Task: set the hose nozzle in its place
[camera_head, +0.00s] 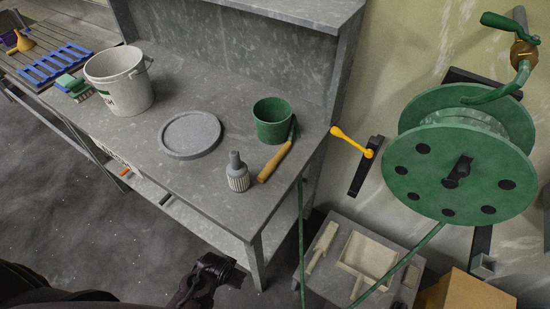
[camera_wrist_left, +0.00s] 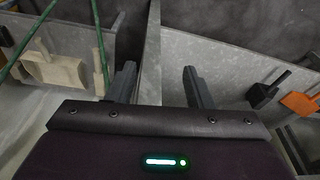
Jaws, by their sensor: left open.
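A grey piece with a narrow tip and a ribbed lower body, which looks like the hose nozzle (camera_head: 238,172), stands upright near the bench's front edge. My left gripper (camera_head: 207,276) is in front of the bench at the bottom of the head view, apart from the nozzle. In the left wrist view its two fingers (camera_wrist_left: 160,86) are spread with nothing between them. The nozzle is not visible in that view. A small square grey bracket (camera_head: 483,265) sits low on the wall under the hose reel; I cannot tell whether it is the nozzle's place. My right gripper is not in view.
The green hose reel (camera_head: 458,170) is on the wall. A low table (camera_head: 335,293) holds a dustpan (camera_head: 368,256).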

